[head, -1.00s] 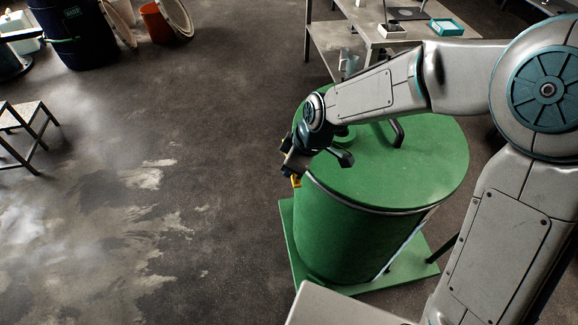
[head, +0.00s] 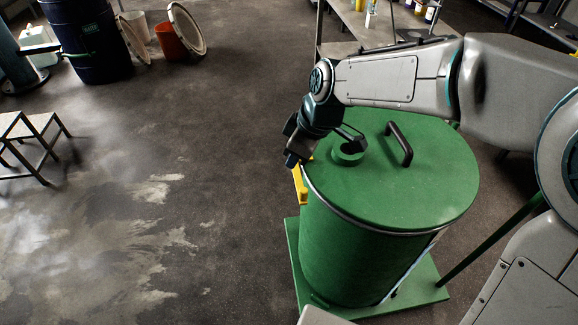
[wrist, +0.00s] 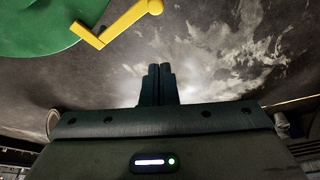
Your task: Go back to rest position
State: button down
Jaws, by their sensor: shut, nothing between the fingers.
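My gripper (head: 294,152) is at the left rim of a green drum (head: 370,245), in front of and above its edge in the head view. In the wrist view its two dark fingers (wrist: 158,84) are pressed together with nothing between them. A yellow lever (wrist: 122,24) on the drum's side shows at the top of the wrist view, apart from the fingers. Part of this lever also shows in the head view (head: 299,186), just below my gripper.
The drum stands on a green base plate (head: 425,292). A workbench (head: 345,20) with bottles is behind it. A small step stool (head: 25,140) is at the left. A dark blue barrel (head: 90,45) and an orange bucket (head: 170,42) are at the back left. The floor between is clear.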

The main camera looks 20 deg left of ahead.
jog(key=shift+r, duration=0.25)
dwell(0.3)
jog(key=d+r+m+t+h, duration=0.1)
jog(key=d+m+t+h, duration=0.15)
jog(key=d+m, duration=1.15)
jog(key=s+d+m, duration=0.2)
jog(key=s+d, duration=0.2)
jog(key=d, duration=0.5)
jog(key=s+d+m+h, duration=0.1)
jog(key=s+d, duration=0.3)
jog(key=d, duration=0.6)
jog(key=shift+s+d+m, duration=0.15)
jog(key=shift+d+m, duration=0.1)
jog(key=shift+m, duration=0.35)
jog(key=shift+t, duration=0.25)
